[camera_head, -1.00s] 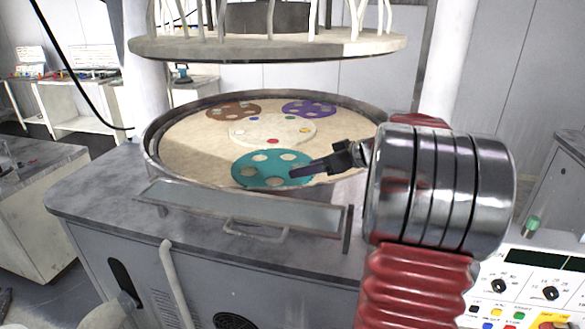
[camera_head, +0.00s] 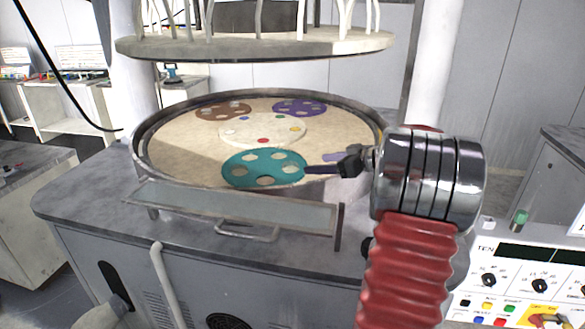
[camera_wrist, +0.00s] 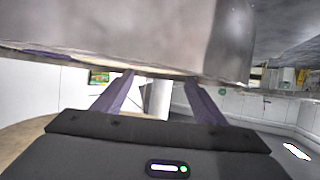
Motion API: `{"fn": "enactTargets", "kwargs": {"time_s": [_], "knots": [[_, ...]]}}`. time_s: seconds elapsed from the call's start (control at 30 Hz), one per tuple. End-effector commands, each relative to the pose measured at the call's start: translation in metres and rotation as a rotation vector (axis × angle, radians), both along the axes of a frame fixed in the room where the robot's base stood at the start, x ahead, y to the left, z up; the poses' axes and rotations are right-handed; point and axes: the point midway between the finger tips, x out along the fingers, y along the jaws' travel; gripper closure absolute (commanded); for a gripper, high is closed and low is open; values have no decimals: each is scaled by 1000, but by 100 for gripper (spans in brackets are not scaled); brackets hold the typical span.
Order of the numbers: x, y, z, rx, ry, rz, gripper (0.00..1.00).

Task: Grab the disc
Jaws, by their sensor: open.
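A teal disc (camera_head: 263,168) with pale round holes lies at the near side of the round sandy platen (camera_head: 180,150) in the head view. My gripper (camera_head: 312,168) is at the disc's right edge, its dark purple finger pointing left toward it. I cannot tell whether it touches the rim. In the wrist view, the two purple fingers of my gripper (camera_wrist: 160,76) stand apart with nothing clearly between them. The teal disc cannot be made out in that view.
A brown disc (camera_head: 223,111), a purple disc (camera_head: 299,107) and a white centre hub (camera_head: 262,130) with coloured dots lie farther back. A raised rim (camera_head: 140,150) surrounds the platen. An upper plate (camera_head: 255,48) hangs above. A control panel (camera_head: 530,285) is at right.

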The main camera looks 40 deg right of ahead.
Motion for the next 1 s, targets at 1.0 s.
{"fn": "enactTargets", "kwargs": {"time_s": [1.0], "knots": [[72,17,-30,2,1,2,35]]}}
